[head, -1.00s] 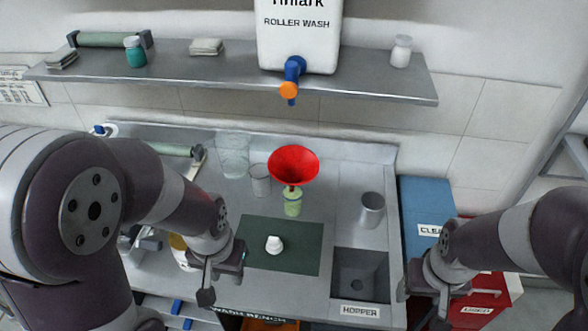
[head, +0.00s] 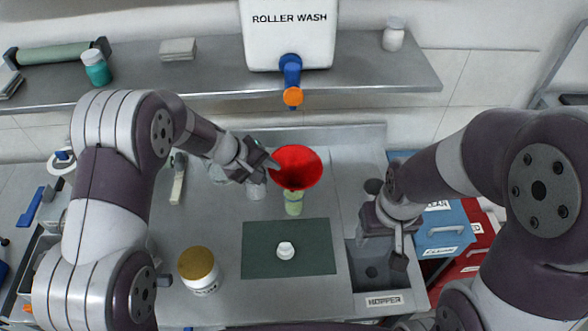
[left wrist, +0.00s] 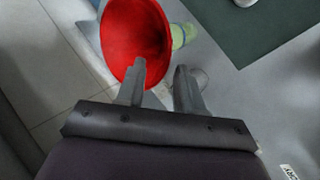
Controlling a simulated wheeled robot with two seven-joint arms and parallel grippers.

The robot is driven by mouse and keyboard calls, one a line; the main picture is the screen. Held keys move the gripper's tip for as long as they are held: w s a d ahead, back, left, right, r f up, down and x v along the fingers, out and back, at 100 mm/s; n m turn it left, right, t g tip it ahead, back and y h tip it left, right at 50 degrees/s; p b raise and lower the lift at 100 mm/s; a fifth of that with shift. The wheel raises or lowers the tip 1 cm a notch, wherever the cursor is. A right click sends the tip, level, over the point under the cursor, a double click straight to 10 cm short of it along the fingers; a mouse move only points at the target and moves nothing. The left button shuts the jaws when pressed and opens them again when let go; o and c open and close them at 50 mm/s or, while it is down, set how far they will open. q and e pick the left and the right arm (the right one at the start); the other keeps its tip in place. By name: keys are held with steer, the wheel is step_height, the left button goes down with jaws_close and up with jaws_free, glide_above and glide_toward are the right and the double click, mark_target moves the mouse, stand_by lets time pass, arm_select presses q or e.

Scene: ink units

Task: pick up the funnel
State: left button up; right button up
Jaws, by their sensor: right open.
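The red funnel (head: 296,167) stands mouth up in the head view, over a pale green bottle (head: 293,204) on the bench. In the left wrist view the funnel (left wrist: 132,38) fills the upper middle, with the bottle (left wrist: 183,35) beyond it. My left gripper (head: 268,170) is at the funnel's left rim. In the left wrist view its fingers (left wrist: 160,75) are apart, one over the funnel's red surface and one outside the rim. Whether either finger touches is unclear. My right gripper (head: 382,245) is open and empty above the hopper, apart from the funnel.
A green mat (head: 315,262) with a white cap-like piece (head: 285,250) lies in front of the bottle. A brown-lidded jar (head: 199,270) stands front left. The hopper (head: 370,285) is at right. A shelf (head: 200,80) with a white container (head: 290,45) overhangs behind.

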mark_target(276, 176)
arm_select(q)
steer(key=shift+w+d+f+p, duration=0.1)
steer(key=shift+w+f+p, duration=0.5)
steer(key=shift+f, duration=0.35)
steer(key=d+f, duration=0.1)
steer(key=d+f+p, duration=0.1)
steer(key=shift+w+d+f, duration=0.15)
steer(key=shift+d+f, duration=0.1)
steer(key=shift+f, duration=0.15)
steer(key=shift+w+f, duration=0.1)
steer(key=shift+f, duration=0.05)
steer(key=shift+w+a, duration=0.1)
steer(key=shift+a, duration=0.05)
steer(key=c, duration=0.3)
steer(key=shift+a, duration=0.1)
jaws_close()
arm_select(e)
steer(key=shift+a+r, duration=0.25)
steer(key=shift+r, duration=1)
